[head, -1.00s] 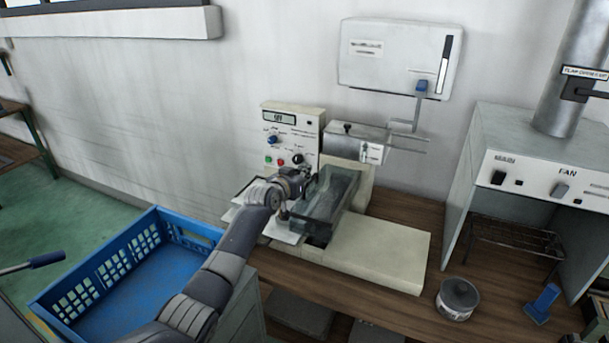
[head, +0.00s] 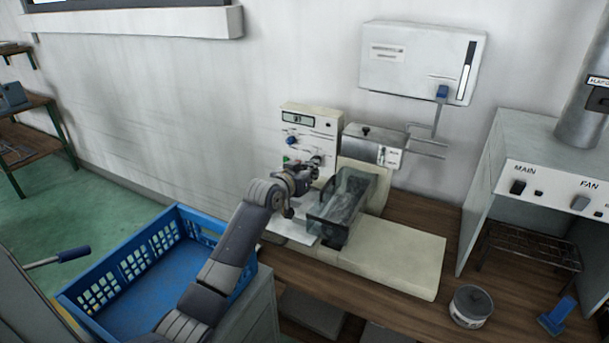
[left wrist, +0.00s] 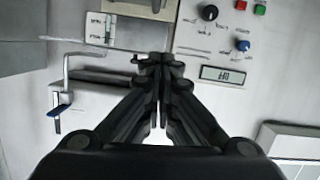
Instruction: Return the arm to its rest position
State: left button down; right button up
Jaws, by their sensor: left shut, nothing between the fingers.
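My left arm comes in from the lower left in the head view. Its gripper (head: 312,176) is in front of the cream control panel (head: 322,127), near the panel's lower knobs. In the left wrist view the gripper (left wrist: 158,62) is shut and its fingers hold nothing. That view is turned over, with the control panel (left wrist: 262,45), its small display and its red, green and blue controls at the right. Whether the fingers touch the panel cannot be told. My right gripper is in neither view.
A clear-walled bath (head: 345,205) stands on the cream base (head: 395,255), just right of the gripper. A blue crate (head: 110,255) lies below the forearm. A wall box (head: 415,60) hangs above.

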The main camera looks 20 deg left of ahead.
pick_arm(q)
jog(key=shift+b+v, duration=0.35)
jog(key=shift+v, duration=1.8)
jog(key=s+d+f+m+g, duration=0.1)
jog(key=s+d+f+g, duration=0.25)
jog(key=s+f, duration=0.6)
jog(key=s+d+f+m+g, duration=0.15)
jog(key=s+d+f, duration=0.35)
jog(key=s+f, duration=0.5)
jog(key=s+d+f+g, duration=0.2)
jog(key=s+g, duration=0.1)
jog(key=s, duration=1)
jog(key=s+d+f+g, duration=0.15)
jog(key=s+g, duration=0.25)
jog(key=s, duration=1)
notch_tip(320, 180, down, 26)
jog(key=s+a+f+g+b, duration=0.1)
jog(key=s+a+f+g, duration=0.1)
jog(key=s+f, duration=1.5)
jog(key=shift+s+a+f+y, duration=0.4)
jog(key=shift+s+a, duration=0.05)
jog(key=shift+a, duration=0.25)
